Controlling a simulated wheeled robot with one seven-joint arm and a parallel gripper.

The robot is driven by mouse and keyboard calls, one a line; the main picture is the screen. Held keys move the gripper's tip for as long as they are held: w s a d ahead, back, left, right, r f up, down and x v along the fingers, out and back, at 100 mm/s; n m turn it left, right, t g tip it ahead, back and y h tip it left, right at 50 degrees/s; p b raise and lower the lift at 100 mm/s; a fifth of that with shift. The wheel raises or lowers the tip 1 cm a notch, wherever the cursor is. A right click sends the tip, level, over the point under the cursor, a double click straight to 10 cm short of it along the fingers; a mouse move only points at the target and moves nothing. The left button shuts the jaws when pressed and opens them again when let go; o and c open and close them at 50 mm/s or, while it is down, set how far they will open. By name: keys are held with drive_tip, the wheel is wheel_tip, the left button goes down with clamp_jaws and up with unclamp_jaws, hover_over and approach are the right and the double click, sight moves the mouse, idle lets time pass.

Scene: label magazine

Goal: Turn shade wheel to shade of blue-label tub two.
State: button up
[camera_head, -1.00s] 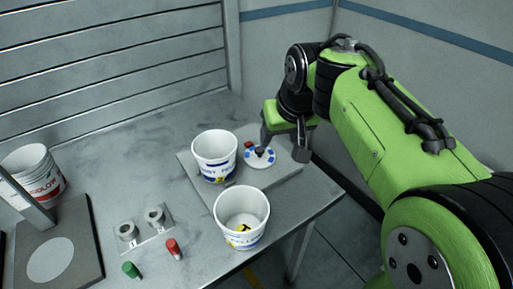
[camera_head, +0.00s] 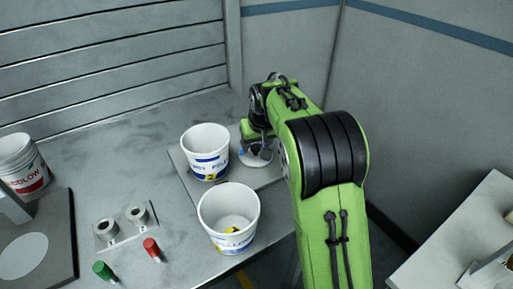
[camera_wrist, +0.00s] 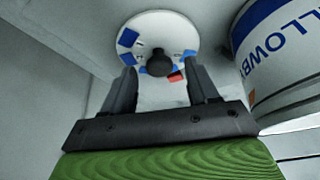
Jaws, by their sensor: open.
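The shade wheel (camera_wrist: 175,27) is a white disc with blue patches, one red patch and a dark central knob (camera_wrist: 159,62). In the wrist view my gripper (camera_wrist: 160,68) is open, with one finger on each side of the knob; I cannot tell whether they touch it. In the head view my gripper (camera_head: 257,148) is over the wheel (camera_head: 262,162) and hides most of it. A white tub (camera_head: 205,137) with blue lettering and a yellow mark stands left of the wheel.
A flat plate (camera_head: 181,171) lies under the wheel. A tub (camera_wrist: 288,55) stands close to the right of my gripper. Red (camera_head: 151,247) and green (camera_head: 103,270) cylinders stand near a two-holder fixture (camera_head: 119,234). Another tub (camera_head: 22,165) is far left.

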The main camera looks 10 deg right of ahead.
drive_tip(key=shift+w+f, duration=0.2)
drive_tip(key=shift+f, duration=0.2)
drive_tip(key=c, duration=1)
drive_tip(key=shift+r, duration=0.1)
drive_tip(key=shift+c, duration=0.2)
